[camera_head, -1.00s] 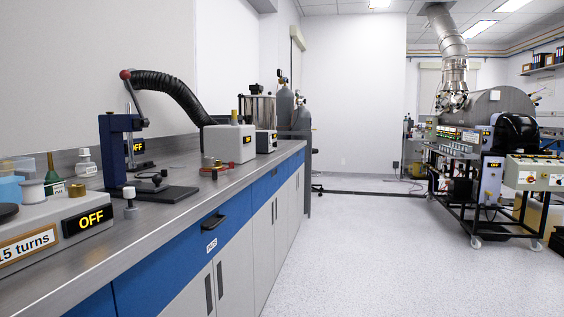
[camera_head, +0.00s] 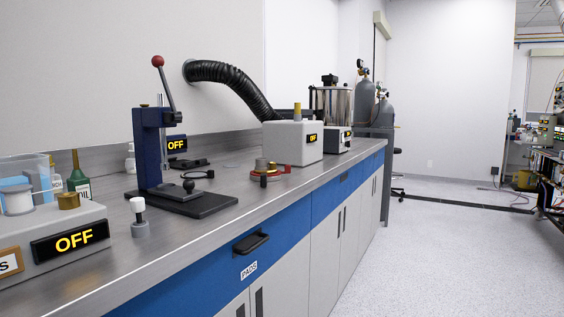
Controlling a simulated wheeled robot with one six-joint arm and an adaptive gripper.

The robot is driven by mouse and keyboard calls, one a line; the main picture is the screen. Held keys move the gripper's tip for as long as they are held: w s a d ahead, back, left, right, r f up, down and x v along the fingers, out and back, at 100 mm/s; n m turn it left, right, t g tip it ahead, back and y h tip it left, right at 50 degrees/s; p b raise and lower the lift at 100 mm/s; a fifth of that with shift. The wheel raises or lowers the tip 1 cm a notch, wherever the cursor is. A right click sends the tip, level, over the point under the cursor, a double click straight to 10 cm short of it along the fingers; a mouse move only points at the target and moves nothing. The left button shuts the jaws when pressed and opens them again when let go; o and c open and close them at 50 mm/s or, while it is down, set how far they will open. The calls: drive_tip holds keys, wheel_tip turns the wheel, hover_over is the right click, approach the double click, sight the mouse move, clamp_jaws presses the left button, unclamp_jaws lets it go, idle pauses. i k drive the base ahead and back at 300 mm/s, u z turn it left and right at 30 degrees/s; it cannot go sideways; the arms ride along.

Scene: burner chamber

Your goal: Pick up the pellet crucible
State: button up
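I cannot make out the pellet crucible for sure. Small items stand on the steel bench (camera_head: 112,270). A small dark piece (camera_head: 188,186) sits on the press's black base. A low red and brass fixture (camera_head: 265,168) lies farther along, with a small dark knob-like piece at its front. Which of these, if any, is the crucible I cannot tell. My gripper is not in view.
A grey box reading OFF (camera_head: 60,242) stands at the near left, with bottles behind it. Another grey box (camera_head: 292,142) and gas cylinders (camera_head: 365,95) are farther back. A drawer handle (camera_head: 251,243) juts from the bench front. The floor (camera_head: 440,240) at right is clear.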

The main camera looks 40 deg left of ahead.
sight(262, 162)
drive_tip(key=i, duration=2.8)
drive_tip(key=u, duration=2.05)
